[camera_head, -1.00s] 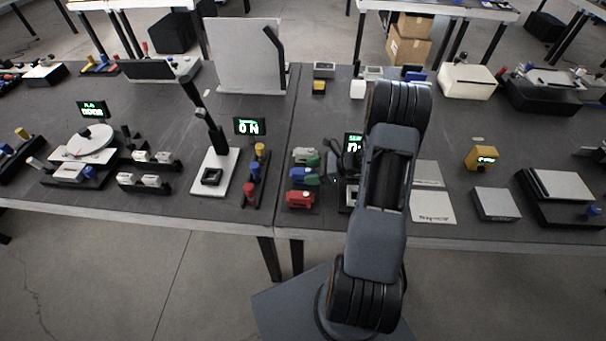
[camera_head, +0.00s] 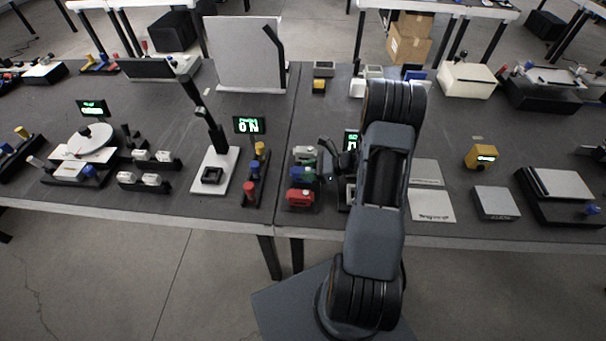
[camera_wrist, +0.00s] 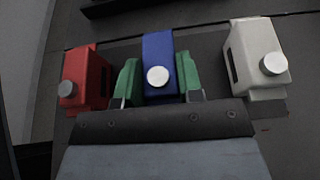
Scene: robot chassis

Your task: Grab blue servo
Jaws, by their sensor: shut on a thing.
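The blue servo (camera_wrist: 159,55) stands in the middle of a row in the wrist view, with a round silver shaft facing me. The green fingers of my gripper (camera_wrist: 158,82) are on both sides of it, shut on it. A red servo (camera_wrist: 87,78) is to the left and a white servo (camera_wrist: 257,56) to the right, both apart from the fingers. In the head view my gripper (camera_head: 308,171) reaches the blue servo (camera_head: 297,174) from the right, between the white servo (camera_head: 303,153) and the red servo (camera_head: 299,198). The blue servo's base is hidden.
The dark table (camera_head: 270,205) is crowded. A white-based stand (camera_head: 214,184) and a rack of coloured knobs (camera_head: 254,178) stand left of the servos. A small yellow box (camera_head: 481,157) and a grey plate (camera_head: 496,203) are to the right of my arm.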

